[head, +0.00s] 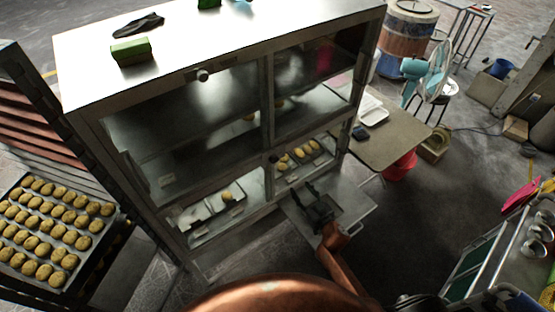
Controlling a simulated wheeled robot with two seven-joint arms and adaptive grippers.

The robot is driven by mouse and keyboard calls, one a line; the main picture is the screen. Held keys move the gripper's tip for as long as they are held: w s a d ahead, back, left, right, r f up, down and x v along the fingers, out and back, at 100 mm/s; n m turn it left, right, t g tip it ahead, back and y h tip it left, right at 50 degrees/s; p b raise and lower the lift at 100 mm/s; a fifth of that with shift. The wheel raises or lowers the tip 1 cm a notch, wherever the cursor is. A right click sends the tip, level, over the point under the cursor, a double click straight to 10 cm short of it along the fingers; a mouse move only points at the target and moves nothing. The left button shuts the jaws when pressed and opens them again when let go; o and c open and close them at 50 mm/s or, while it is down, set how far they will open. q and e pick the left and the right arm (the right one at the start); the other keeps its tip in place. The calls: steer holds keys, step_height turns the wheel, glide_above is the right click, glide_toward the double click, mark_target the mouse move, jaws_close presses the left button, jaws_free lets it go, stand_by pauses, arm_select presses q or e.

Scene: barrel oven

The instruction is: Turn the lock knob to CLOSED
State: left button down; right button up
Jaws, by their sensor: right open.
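A metal cabinet with glass fronts (180,62) stands in the middle of the head view. A small round light knob (203,75) sits on its upper front edge. A second, dark round knob (273,159) sits lower, near the post between the left and right sections. No marking can be read on either, so I cannot tell which is the lock knob or how it is turned. My right gripper (314,200) is open and empty, in front of the lower right section and over a flat metal panel (362,205). It appears apart from both knobs. My left gripper is out of view.
Bread rolls lie on shelves inside the cabinet. A tray rack with several rolls (48,235) stands at the left. A green box (131,52) lies on the cabinet top. A table (400,140), red bucket (400,168) and fan (437,72) stand right. Floor is clear at centre right.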

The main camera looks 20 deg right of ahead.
mark_target(277, 161)
steer(key=w+a+r+n+t+y, duration=0.1)
steer(key=a+r+y, duration=0.15)
steer(key=r, duration=0.25)
steer(key=w+a+r+n+y, duration=0.1)
steer(key=a+r, duration=0.2)
steer(key=r, duration=0.3)
steer(key=x, duration=0.7)
steer(key=shift+p, duration=0.4)
steer(key=shift+w+a, duration=0.2)
steer(key=shift+w, duration=0.25)
steer(key=shift+c, duration=0.7)
steer(key=c, duration=1)
